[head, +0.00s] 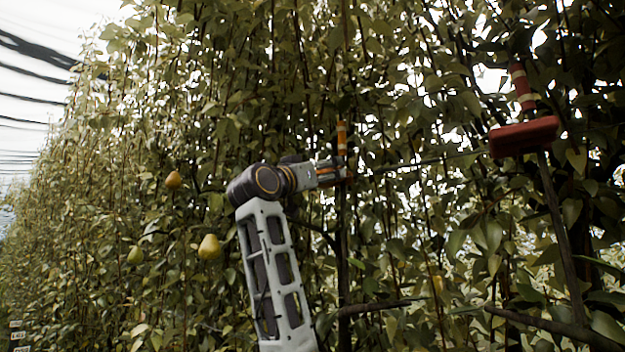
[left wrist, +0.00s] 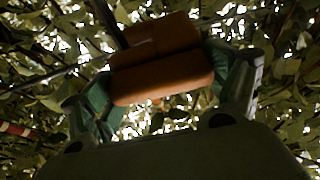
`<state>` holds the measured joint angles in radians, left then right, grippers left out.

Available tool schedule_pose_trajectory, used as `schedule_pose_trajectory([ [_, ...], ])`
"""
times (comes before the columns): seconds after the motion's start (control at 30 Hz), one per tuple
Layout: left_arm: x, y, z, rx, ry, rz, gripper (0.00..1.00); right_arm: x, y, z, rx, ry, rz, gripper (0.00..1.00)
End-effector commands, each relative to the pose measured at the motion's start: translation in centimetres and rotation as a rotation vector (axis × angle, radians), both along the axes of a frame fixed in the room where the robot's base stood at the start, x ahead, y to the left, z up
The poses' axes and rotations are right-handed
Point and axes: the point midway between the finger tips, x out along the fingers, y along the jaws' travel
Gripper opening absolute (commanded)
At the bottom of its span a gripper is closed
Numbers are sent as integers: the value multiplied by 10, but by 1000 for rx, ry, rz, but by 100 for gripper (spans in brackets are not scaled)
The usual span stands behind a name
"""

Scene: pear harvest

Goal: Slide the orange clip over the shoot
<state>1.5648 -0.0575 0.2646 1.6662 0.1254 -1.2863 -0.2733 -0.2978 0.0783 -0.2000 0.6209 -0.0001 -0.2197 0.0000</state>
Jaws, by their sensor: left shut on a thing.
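My left gripper (head: 338,172) is shut on the orange clip. In the left wrist view, the clip (left wrist: 165,78) sits between the green finger pads of the gripper (left wrist: 165,95). In the head view only a small part of the clip (head: 348,181) shows at the fingertips. In the left wrist view, the shoot (left wrist: 106,18) meets the clip's far edge. I cannot tell whether the clip is around the shoot or against it. My right gripper is not in view.
A red clip (head: 525,137) sits at another shoot on the right, below a red-and-white banded marker (head: 521,88). A thin wire (head: 430,160) runs between the two. Dense leaves surround the gripper. Pears (head: 209,247) hang on the left.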

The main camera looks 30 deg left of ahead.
Motion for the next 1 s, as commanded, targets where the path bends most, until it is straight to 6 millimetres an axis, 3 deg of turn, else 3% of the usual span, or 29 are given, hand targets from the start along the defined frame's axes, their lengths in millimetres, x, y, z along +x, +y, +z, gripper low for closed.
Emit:
schedule_pose_trajectory([
  [0.13,-1,-10,-1,1,-1,-2,44,-3,-1,-3,-1,4,0,100],
  [0.43,0,-12,-1,0,2,-4,44,-4,-2,-2,-2,5,1,100],
  [0.47,0,-12,-1,0,3,-4,91,-4,-2,-2,-2,5,1,100],
  [0.53,0,-12,-1,0,3,-4,100,-4,-2,-2,-2,5,1,100],
  [1.0,-2,-10,-1,0,1,-1,100,-2,-4,-2,-4,3,1,100],
])
